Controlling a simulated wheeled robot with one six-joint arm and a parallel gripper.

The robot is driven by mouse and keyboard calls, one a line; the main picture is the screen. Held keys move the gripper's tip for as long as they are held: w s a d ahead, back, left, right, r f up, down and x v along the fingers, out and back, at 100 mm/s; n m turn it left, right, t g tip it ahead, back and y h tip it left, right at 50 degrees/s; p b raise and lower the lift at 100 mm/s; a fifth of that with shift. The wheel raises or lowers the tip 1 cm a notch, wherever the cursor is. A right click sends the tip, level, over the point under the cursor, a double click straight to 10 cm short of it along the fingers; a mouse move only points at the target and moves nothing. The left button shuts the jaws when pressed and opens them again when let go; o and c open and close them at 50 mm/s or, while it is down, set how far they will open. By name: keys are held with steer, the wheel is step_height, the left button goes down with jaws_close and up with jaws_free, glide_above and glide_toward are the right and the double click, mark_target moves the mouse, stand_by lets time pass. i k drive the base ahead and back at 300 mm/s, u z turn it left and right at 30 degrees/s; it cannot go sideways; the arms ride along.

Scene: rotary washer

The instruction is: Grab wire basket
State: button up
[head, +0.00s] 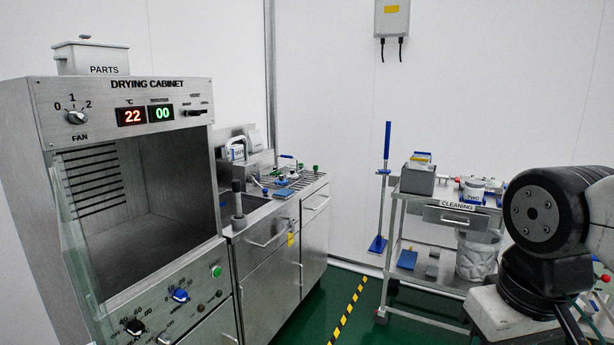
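I cannot make out a wire basket for certain in the head view. A ribbed metal surface (312,181) on the sink counter holds small blue, green and red parts, too small to tell apart. The drying cabinet (140,93) stands at the left with its glass door (82,235) open, and its chamber looks empty. Part of my arm shows at the right edge, but my gripper is out of view.
A steel cleaning cart (437,214) stands at the back right with a grey bin (418,181) and a white tub (472,190). A blue-handled squeegee (387,150) stands left of it. Green floor with a striped line (348,308) lies open between counter and cart.

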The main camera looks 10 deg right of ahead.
mark_target(290, 157)
steer(key=z, duration=0.5)
steer(key=i, duration=3.1)
steer(key=u, duration=1.15)
steer(key=i, duration=0.8)
steer(key=u, duration=0.45)
